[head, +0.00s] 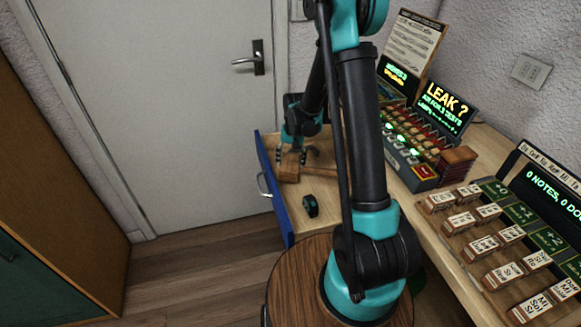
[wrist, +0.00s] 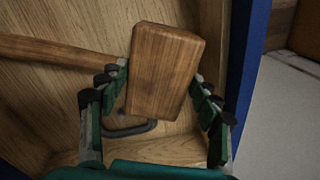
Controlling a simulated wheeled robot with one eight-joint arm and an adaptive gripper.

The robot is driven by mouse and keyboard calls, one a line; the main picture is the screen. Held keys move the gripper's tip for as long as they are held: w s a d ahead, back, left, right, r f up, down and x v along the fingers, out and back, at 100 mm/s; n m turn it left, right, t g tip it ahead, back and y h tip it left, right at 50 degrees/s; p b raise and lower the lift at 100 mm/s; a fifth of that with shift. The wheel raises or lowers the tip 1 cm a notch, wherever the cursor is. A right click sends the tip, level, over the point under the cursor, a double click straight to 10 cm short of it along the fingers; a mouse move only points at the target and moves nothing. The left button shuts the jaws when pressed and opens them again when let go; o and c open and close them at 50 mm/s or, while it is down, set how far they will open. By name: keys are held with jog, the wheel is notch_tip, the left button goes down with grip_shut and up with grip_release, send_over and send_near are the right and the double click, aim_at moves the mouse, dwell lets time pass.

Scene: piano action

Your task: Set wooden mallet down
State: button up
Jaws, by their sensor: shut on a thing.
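The wooden mallet has a brown block head (wrist: 166,72) and a lighter handle (wrist: 50,50) running to the left in the wrist view. In the head view the mallet (head: 289,172) shows under my gripper (head: 296,155), inside or just above an open drawer with a blue front (head: 270,188). My gripper (wrist: 158,90) is shut on the mallet head, with a green finger on each side. I cannot tell whether the mallet touches the drawer floor. Part of its handle is hidden behind my arm in the head view.
A small dark object (head: 310,205) lies in the drawer. A dark curved piece (wrist: 130,130) shows below the mallet head. The desk to the right holds a lit "LEAK ?" panel (head: 445,105) and labelled blocks (head: 485,245). A round wooden top (head: 290,285) stands in front.

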jog(key=shift+s+f, duration=0.1)
jog(key=shift+f, duration=1.3)
jog(key=o, duration=1.5)
jog(key=shift+o, duration=0.2)
notch_tip(320, 180, up, 12)
jog(key=s+d+n+t, duration=0.1)
jog(key=s+d, duration=0.5)
jog(key=s, duration=0.6)
jog(key=s+d+r+n+t, duration=0.1)
jog(key=s+d+t, duration=0.2)
jog(key=s, duration=0.8)
jog(key=shift+s+d+r+h, duration=0.25)
jog(key=shift+s+d+h, duration=0.15)
jog(key=shift+d, duration=0.95)
